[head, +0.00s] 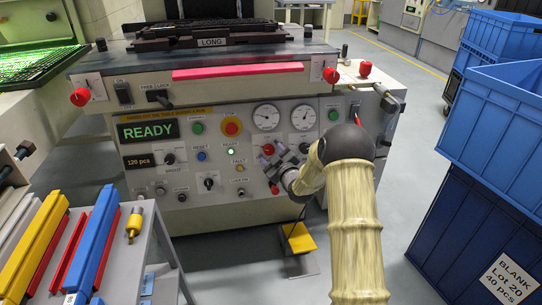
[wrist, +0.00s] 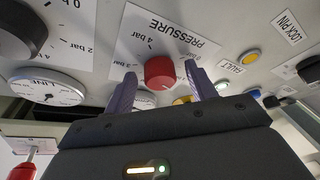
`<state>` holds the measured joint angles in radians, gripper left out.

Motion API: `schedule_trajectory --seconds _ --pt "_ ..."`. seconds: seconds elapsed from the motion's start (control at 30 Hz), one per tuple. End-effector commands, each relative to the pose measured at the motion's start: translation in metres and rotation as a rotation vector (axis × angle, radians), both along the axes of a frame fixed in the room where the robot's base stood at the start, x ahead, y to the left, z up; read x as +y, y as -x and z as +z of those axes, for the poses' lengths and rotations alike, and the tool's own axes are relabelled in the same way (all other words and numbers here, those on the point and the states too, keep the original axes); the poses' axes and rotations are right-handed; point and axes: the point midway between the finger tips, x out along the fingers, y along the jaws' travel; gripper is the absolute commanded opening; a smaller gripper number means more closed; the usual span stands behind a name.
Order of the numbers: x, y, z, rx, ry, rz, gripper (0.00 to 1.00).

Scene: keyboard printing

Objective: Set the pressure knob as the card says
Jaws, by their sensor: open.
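The red pressure knob (wrist: 159,72) sits on a white plate (wrist: 178,25) lettered PRESSURE, with bar marks including 4 bar. The plate looks upside down in the wrist view. My gripper (wrist: 160,69) is open, with one purple-grey finger on each side of the knob. I cannot tell whether the fingers touch it, and the knob's pointer is not clear. In the head view my gripper (head: 274,165) is at the machine's front panel, below two white gauges, and partly covers the knob area. I cannot make out a card giving a pressure.
Close to the knob are a LINE gauge (wrist: 47,88), a yellow FAULT lamp (wrist: 251,56) and a black knob (wrist: 18,35). The panel display (head: 148,131) reads READY. A rack with coloured bars (head: 95,245) stands at left, blue crates (head: 500,120) at right.

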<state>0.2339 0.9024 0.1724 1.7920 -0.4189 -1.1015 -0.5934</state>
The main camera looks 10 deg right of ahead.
Motion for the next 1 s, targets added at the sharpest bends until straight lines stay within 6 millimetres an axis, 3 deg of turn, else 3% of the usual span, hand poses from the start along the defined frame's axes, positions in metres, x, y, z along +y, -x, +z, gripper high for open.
schedule_trajectory --seconds 0.2,0.43,1.0 --pt "0.0001 0.0001 0.0000 0.001 0.000 0.001 0.54" --pt "0.0001 0.0003 0.0000 0.001 0.000 0.001 0.11" --pt "0.0013 0.0009 -0.0015 0.002 -0.119 -0.038 0.12"
